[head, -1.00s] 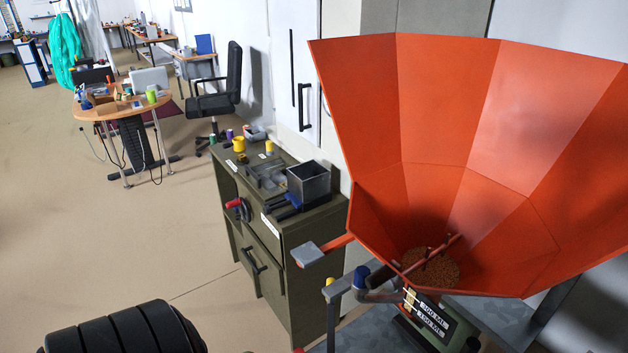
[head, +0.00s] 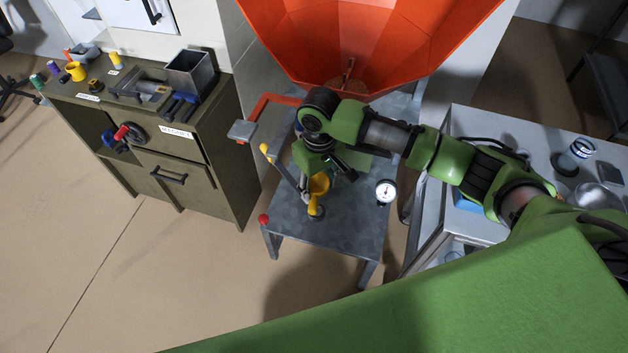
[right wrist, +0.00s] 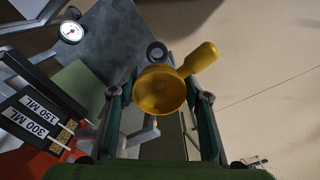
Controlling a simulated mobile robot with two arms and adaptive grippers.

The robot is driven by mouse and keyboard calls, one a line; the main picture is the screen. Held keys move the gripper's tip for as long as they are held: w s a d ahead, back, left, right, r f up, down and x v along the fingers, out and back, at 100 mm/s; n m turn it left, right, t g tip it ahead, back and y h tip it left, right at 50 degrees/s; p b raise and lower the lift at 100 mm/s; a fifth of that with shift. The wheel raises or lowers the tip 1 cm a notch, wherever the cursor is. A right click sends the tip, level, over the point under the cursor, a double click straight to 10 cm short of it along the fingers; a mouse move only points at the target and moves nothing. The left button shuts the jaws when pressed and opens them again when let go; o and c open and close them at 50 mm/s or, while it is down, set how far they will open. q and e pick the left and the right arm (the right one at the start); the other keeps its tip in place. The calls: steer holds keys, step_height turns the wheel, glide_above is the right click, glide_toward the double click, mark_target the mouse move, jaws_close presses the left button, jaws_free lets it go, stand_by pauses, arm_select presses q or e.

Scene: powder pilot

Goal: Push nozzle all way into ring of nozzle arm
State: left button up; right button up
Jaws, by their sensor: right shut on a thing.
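The yellow nozzle (head: 319,186), a funnel with an open mouth, is in my right gripper (head: 318,174) above the grey stand. In the right wrist view the nozzle's mouth (right wrist: 160,92) faces the camera between the two fingers of my right gripper (right wrist: 160,97). A grey ring (right wrist: 157,52) shows just past the nozzle's rim; it looks empty. My left gripper is out of view.
The orange hopper (head: 375,45) rises behind the stand (head: 340,231). A grey bar with a yellow knob (head: 265,149) is left of the nozzle. A dial gauge (head: 386,191) is on the right. A dark cabinet (head: 205,170) stands left, a metal bench (head: 520,137) right.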

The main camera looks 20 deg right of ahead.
mark_target(321, 184)
steer(key=shift+w+d+f+n, duration=0.2)
steer(key=shift+d+f, duration=0.1)
steer(key=shift+f, duration=0.3)
steer(key=shift+w+d+f+n, duration=0.1)
steer(key=shift+d+f+n, duration=0.15)
steer(key=shift+f, duration=0.55)
steer(key=shift+a, duration=0.25)
steer(key=shift+a+r, duration=0.1)
steer(key=shift+a, duration=0.05)
steer(key=shift+p, duration=0.35)
steer(key=shift+r+p, duration=0.1)
steer(key=shift+p, duration=0.45)
steer(key=shift+f+b, duration=0.65)
steer(key=shift+f, duration=0.3)
arm_select(q)
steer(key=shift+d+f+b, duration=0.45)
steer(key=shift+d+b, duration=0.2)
steer(key=shift+b, duration=0.3)
arm_select(e)
step_height(321, 184, down, 4)
steer(key=shift+f, duration=0.1)
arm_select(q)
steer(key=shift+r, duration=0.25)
